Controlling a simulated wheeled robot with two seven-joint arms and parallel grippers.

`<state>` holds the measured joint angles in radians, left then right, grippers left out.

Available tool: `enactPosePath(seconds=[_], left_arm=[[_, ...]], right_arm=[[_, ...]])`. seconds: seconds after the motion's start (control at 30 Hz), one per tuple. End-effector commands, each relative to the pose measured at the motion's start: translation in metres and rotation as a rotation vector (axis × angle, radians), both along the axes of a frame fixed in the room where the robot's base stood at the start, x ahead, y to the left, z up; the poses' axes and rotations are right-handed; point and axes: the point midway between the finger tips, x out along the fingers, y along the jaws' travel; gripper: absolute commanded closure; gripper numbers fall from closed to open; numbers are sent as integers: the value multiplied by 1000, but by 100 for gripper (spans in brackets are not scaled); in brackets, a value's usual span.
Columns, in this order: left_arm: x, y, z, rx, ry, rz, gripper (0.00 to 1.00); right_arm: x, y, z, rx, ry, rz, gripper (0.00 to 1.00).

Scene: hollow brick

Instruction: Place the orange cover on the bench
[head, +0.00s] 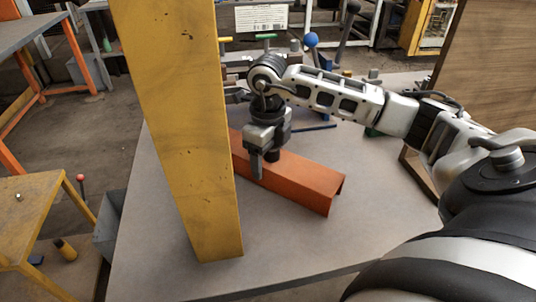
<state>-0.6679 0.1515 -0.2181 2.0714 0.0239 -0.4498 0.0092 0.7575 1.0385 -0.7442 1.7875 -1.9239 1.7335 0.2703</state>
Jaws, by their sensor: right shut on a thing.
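The orange cover (305,186) is a long channel-shaped piece, low over the grey bench (300,235). It runs from behind the yellow post toward the lower right, its open end facing right. Whether it touches the bench is hard to tell. My right gripper (264,166) points down at the cover's left part and is shut on it, one finger showing in front of its near side. The cover's left end is hidden behind the post. My left gripper is not in view.
A yellow upright post (185,130) stands in front, blocking part of the bench. Tools with a blue ball knob (312,39) and a green handle lie at the back. A wooden panel (492,75) stands at the right. The bench's front is clear.

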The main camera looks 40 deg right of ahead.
Motion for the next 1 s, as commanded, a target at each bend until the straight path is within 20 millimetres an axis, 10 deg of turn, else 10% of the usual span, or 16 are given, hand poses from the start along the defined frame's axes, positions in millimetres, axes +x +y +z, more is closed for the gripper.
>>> enactPosePath(seconds=[0.2, 0.23, 0.3, 0.67, 1.0], left_arm=[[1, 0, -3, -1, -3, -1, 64], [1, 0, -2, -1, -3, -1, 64], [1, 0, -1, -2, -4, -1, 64], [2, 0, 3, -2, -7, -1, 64], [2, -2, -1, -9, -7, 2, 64]], right_arm=[[0, 0, -4, 0, -1, -1, 60], [0, 0, -3, 0, -1, -1, 25], [0, 0, -2, 0, 0, -1, 11], [0, 0, 4, 1, -2, -1, 11], [1, 0, 69, 1, -6, 0, 11]])
